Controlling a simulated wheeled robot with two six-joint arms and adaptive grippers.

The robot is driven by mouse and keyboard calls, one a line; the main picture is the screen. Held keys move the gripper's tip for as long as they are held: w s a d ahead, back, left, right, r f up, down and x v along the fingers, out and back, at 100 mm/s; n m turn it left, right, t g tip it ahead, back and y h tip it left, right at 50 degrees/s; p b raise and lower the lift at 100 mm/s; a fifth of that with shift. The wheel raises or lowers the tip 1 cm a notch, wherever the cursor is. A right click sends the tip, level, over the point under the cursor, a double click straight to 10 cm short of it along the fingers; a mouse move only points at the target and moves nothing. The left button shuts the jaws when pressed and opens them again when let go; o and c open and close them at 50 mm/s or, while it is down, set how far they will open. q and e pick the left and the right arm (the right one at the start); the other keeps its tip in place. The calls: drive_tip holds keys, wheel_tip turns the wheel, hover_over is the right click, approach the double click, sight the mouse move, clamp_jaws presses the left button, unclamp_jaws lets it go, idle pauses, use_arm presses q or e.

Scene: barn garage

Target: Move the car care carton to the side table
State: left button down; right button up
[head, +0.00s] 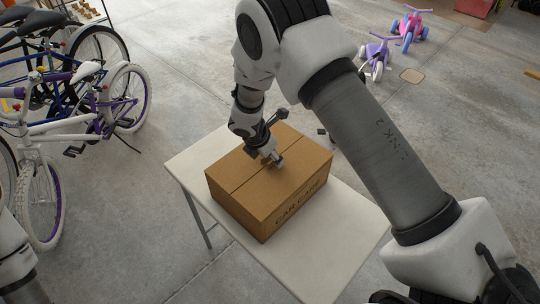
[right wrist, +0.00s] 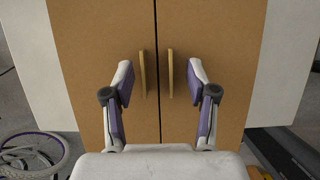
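The brown car care carton (head: 240,192), with "CAR CARE" printed on one side, sits on a white table (head: 185,165). My right gripper (head: 273,157) is over the carton's top. In the right wrist view the carton top (right wrist: 90,50) fills the middle, with a dark seam down it. Two upright tan tabs (right wrist: 142,75) stand on either side of the seam. The fingers of my right gripper (right wrist: 160,85) are open, one outside each tab, with gaps visible. My left gripper is out of view; only part of my left arm shows at the lower left.
Several bicycles (head: 40,200) stand at the left. A purple ride-on toy (head: 375,57) and a pink one (head: 410,28) are on the floor at the upper right. White tabletop is bare in front of the carton, and concrete floor (head: 165,60) is open behind the table.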

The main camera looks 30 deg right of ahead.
drive_tip(key=shift+a+r, duration=0.1)
drive_tip(key=v, duration=1.1)
drive_tip(key=shift+a+r, duration=0.2)
drive_tip(key=shift+r, duration=0.15)
drive_tip(key=shift+s, duration=0.1)
